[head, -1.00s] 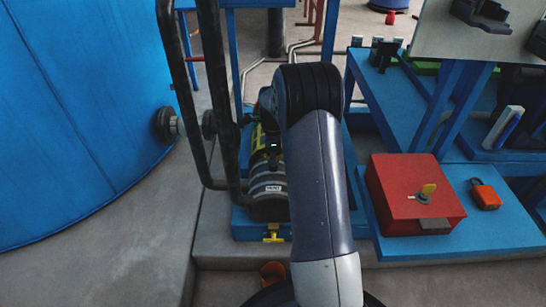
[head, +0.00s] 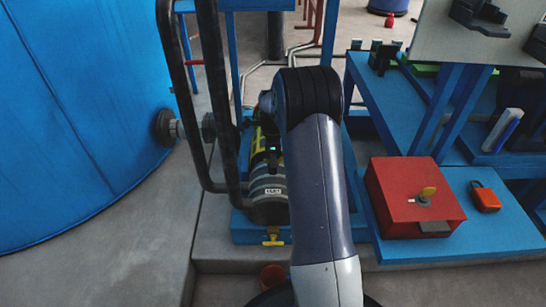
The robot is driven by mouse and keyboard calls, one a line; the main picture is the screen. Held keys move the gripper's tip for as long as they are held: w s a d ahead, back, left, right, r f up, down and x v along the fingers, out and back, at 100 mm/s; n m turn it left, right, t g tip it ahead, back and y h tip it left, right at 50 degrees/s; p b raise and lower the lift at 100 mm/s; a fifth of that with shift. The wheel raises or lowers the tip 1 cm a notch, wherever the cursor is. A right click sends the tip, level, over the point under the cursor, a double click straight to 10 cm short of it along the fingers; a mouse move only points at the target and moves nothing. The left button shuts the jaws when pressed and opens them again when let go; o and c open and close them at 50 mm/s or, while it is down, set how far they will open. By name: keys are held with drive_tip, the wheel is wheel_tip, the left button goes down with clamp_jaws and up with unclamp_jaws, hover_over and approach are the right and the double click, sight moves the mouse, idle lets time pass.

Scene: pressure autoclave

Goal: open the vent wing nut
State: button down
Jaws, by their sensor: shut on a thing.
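My arm rises through the middle of the head view and bends away at its dark elbow. The dark wrist end with a small green light, which looks like part of my gripper (head: 273,150), shows just left of the arm. It is over a grey-banded cylinder (head: 269,193) with yellow-and-black markings and a small label. The gripper is shut; its fingertips and the vent wing nut in them cannot be made out. A yellow handle-like part (head: 272,237) sits low at the cylinder's front, apart from the gripper.
Dark upright rails (head: 222,100) stand close on the left, before a large blue tank (head: 70,120). A red box (head: 415,200) with a yellow key-like knob and an orange padlock (head: 485,196) are on the blue shelf at right. A small reddish cup-like thing (head: 272,274) is low in front.

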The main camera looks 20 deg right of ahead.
drive_tip(key=shift+r+p, duration=0.1)
drive_tip(key=shift+p, duration=0.25)
drive_tip(key=n+p, duration=0.3)
drive_tip(key=n, duration=0.1)
drive_tip(key=shift+r, duration=0.15)
drive_tip(key=n+p, duration=0.4)
drive_tip(key=n, duration=0.2)
drive_tip(key=n+p, duration=0.1)
drive_tip(key=n, duration=0.4)
drive_tip(key=shift+f+n+p, duration=0.2)
drive_tip(key=shift+n+p, duration=0.1)
drive_tip(key=shift+p, duration=0.05)
drive_tip(key=n+p, duration=0.1)
drive_tip(key=n, duration=0.4)
drive_tip(key=shift+n, duration=0.3)
drive_tip(key=c, duration=1.3)
unclamp_jaws()
